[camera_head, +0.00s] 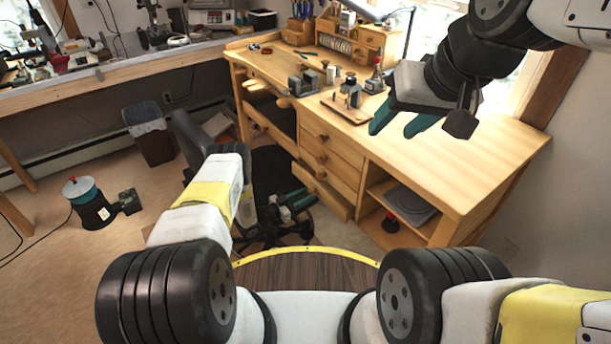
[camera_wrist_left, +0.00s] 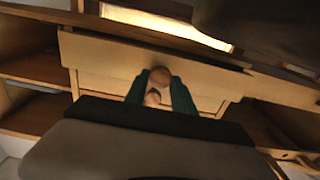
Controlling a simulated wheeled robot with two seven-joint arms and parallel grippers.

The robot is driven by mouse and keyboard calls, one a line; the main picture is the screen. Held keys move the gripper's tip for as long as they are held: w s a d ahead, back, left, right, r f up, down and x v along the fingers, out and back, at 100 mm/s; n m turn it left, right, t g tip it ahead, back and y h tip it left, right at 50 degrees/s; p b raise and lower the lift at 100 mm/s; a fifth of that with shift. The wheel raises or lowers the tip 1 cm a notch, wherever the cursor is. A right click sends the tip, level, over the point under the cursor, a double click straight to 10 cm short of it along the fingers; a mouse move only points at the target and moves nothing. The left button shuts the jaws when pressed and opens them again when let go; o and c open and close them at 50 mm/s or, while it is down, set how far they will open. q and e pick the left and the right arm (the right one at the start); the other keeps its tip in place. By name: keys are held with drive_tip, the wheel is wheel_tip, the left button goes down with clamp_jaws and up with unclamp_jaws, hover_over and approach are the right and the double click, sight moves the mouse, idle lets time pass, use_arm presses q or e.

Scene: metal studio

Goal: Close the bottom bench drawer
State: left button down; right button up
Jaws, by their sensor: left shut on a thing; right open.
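The wooden workbench (camera_head: 460,160) has a stack of drawers under its top. The bottom bench drawer (camera_head: 326,192) is pulled out below the drawers above it, which look shut. My left gripper (camera_head: 300,198) is low in front of this drawer. In the left wrist view, its green fingers (camera_wrist_left: 160,92) are shut around a round wooden knob (camera_wrist_left: 160,74) on a drawer front (camera_wrist_left: 105,50). A smaller knob shows between the fingers.
Small vises and tools stand on the bench top near my right gripper. An open shelf (camera_head: 385,187) is right of the drawers. A dark chair (camera_head: 270,175) stands close to my left arm. A bin (camera_head: 150,135) and a teal-topped pot (camera_head: 88,203) stand on the floor at left.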

sight(313, 191)
idle(0.3)
use_arm(q)
drive_tip(key=shift+x, duration=2.25)
drive_tip(key=c, duration=1.1)
unclamp_jaws()
drive_tip(key=shift+w+d, duration=0.1)
drive_tip(key=shift+d, duration=0.05)
drive_tip(key=shift+o, duration=0.2)
drive_tip(key=shift+v, duration=3.95)
